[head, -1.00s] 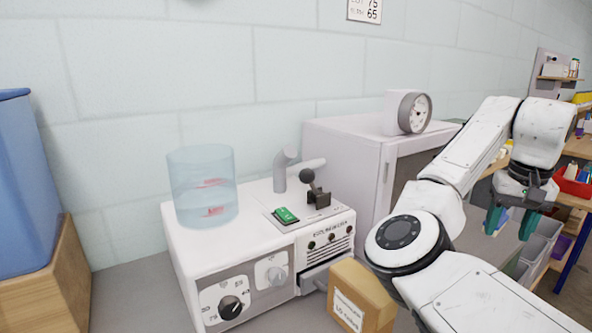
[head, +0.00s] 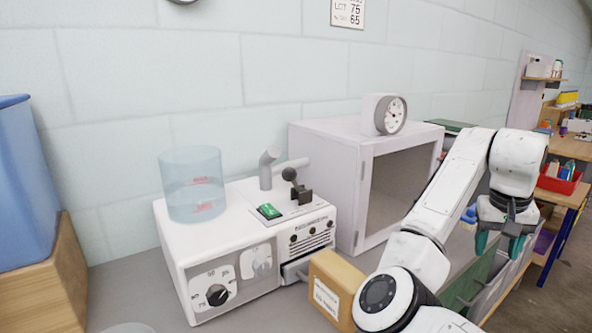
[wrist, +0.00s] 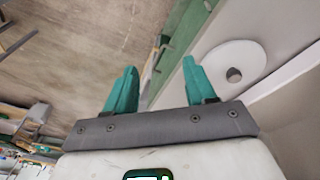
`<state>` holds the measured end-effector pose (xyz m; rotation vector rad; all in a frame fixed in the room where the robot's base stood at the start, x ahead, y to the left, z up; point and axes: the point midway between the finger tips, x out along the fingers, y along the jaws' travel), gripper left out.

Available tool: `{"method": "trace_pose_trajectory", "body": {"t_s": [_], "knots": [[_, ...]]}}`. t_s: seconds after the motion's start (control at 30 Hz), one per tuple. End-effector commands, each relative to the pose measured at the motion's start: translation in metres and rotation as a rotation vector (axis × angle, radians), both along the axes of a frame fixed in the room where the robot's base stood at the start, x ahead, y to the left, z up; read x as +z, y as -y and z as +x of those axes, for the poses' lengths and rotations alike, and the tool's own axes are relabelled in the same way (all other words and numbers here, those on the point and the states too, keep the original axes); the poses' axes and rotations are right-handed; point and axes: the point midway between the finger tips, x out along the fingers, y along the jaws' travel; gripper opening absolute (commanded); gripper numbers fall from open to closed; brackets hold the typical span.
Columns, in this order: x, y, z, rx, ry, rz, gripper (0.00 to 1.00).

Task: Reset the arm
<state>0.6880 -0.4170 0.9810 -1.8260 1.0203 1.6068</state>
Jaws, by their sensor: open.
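My white arm stands at the right of the head view, bent at the elbow, with the forearm reaching up and the wrist hanging down. My gripper (head: 499,243) points downward past the right side of the bench. Its teal fingers are apart and hold nothing. In the wrist view my gripper (wrist: 158,88) also shows two separate teal fingers with empty space between them. A white disc with a dark centre (wrist: 234,74) is beyond the right finger.
A white machine (head: 212,288) bears a clear blue cylinder (head: 192,185). Shelves with a red bin (head: 558,185) stand at the right.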

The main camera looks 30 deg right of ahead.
Motion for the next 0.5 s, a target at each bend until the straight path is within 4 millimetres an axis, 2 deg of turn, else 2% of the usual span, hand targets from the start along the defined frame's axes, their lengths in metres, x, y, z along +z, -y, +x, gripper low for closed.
{"method": "trace_pose_trajectory", "body": {"t_s": [0.27,0.5], "knots": [[-0.036,-0.012,-0.008,0.042,-0.054,-0.132,0.55],[-0.075,-0.040,-0.010,0.166,-0.077,-0.246,0.55]]}}
